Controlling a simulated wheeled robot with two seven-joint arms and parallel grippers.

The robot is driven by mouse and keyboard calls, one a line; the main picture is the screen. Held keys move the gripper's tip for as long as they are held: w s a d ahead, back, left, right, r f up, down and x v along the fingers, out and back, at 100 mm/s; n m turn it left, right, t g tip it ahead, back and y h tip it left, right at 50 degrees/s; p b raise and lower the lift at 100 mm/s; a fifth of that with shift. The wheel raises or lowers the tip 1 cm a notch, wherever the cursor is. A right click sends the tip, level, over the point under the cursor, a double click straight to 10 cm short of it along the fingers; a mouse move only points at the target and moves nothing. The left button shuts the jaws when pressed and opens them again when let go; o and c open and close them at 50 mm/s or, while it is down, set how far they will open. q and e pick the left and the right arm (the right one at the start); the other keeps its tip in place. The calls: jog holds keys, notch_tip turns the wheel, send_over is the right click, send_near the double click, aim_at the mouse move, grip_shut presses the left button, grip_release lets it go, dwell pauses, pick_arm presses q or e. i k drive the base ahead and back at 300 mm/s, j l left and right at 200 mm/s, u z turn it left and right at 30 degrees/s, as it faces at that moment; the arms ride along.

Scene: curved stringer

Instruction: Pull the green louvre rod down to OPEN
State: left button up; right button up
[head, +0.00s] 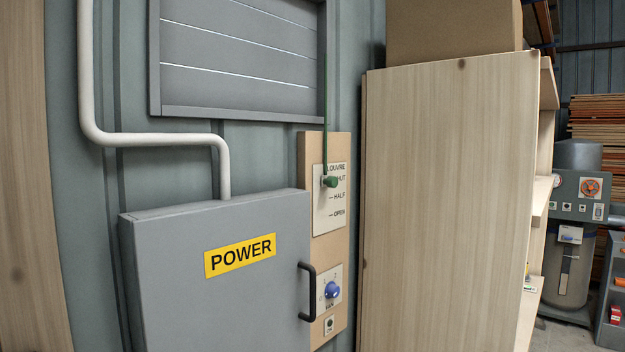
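The green louvre rod (325,110) runs down from the louvre (240,55) to a green knob (330,182). The knob is in front of a pale plate (329,205) lettered LOUVRE, with SHUT, HALF and OPEN marks from top to bottom. The knob is level with the SHUT mark and covers part of that word. The louvre's grey slats lie nearly flat against each other, with thin bright lines between them. Neither of my grippers shows in the head view.
A grey POWER cabinet (220,300) with a black handle (307,292) stands left of the plate and below it. A blue knob (332,290) is under the plate. A tall wooden panel (445,200) stands close on the right. A pale pipe (150,139) enters the cabinet top.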

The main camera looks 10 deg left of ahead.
aim_at(327, 181)
jog(key=i+j, duration=0.75)
jog(key=j, duration=0.15)
